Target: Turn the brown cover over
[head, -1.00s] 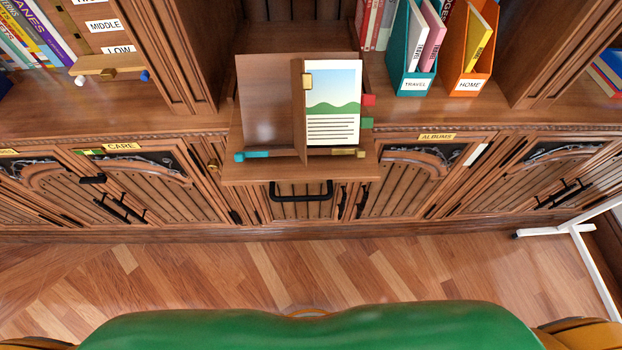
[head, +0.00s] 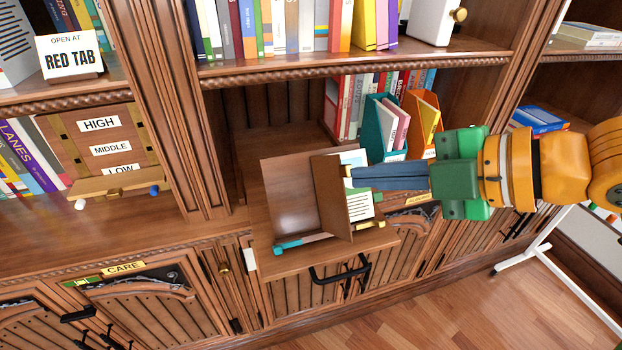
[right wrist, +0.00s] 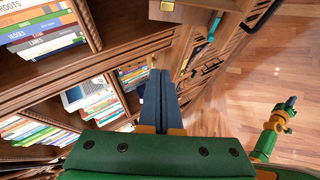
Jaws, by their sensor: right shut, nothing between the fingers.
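The brown cover (head: 331,196) stands up like a half-turned leaf on the wooden book stand (head: 280,263). A page with a picture and text lines (head: 359,205) lies to its right, partly hidden by the cover and my gripper. My right gripper (head: 352,178) comes in from the right, its blue-grey fingers shut and empty. Their tips are at the cover's right face, near its upper part; I cannot tell whether they touch. The shut fingers also show in the right wrist view (right wrist: 158,80). What seems to be my left gripper (right wrist: 288,104) shows there, its jaws unclear.
Teal (head: 374,125) and orange (head: 424,120) file holders stand behind the fingers. A brown board labelled HIGH, MIDDLE, LOW (head: 84,155) stands left. A shelf edge (head: 350,62) runs above. A black handle (head: 340,270) juts below the stand. Floor in front is clear.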

